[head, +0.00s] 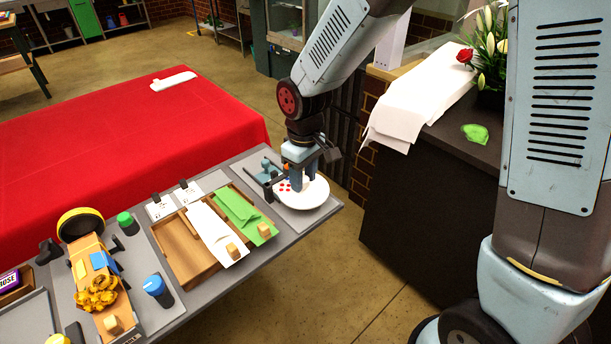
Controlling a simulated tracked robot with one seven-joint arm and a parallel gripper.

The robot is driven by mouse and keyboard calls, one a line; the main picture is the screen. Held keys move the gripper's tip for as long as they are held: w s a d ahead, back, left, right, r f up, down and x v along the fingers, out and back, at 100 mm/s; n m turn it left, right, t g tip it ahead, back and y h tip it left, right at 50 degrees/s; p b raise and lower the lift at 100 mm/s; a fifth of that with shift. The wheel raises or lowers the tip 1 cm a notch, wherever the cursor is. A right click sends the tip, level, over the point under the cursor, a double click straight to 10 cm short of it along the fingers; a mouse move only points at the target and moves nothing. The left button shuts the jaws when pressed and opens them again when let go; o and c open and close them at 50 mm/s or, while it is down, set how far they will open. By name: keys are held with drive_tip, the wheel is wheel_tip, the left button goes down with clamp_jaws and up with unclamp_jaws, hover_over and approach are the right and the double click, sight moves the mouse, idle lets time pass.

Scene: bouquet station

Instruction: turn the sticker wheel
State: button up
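The sticker wheel is a white disc (314,194) with red dots on its left part, lying at the right end of the grey table. My gripper (301,186) points down over the disc, with its fingertips at or just above its upper face. I cannot tell whether they touch it. The gripper and its fingers hide the back part of the disc. The gap between the fingers is too small to judge in this view.
Left of the wheel stands a wooden tray (176,254) with white and green sheets. Further left are a blue-capped jar (158,290), a green-capped jar (127,223) and a board with yellow flowers (97,295). A red-covered table (120,125) lies behind; a dark counter (440,170) stands right.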

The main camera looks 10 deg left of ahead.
sight(305, 178)
drive_tip(key=shift+r, duration=0.1)
drive_tip(key=shift+w+r, duration=0.1)
drive_tip(key=shift+r, duration=0.25)
wheel_tip(305, 178, up, 13)
drive_tip(key=shift+d, duration=0.15)
idle(0.3)
drive_tip(key=s+d+r+m+t, duration=0.1)
drive_tip(key=d+r+m, duration=0.25)
drive_tip(key=d, duration=0.55)
drive_tip(key=s+d+r+m+t, duration=0.1)
drive_tip(key=d+r+m+t, duration=0.1)
drive_tip(key=d+r, duration=0.5)
drive_tip(key=s+d+m+t, duration=0.2)
drive_tip(key=s+d+m, duration=0.4)
drive_tip(key=d, duration=0.9)
drive_tip(key=s, duration=0.3)
drive_tip(key=shift+s+d+r+t, duration=0.15)
drive_tip(key=shift+d+t, duration=0.15)
drive_tip(key=shift+t, duration=0.1)
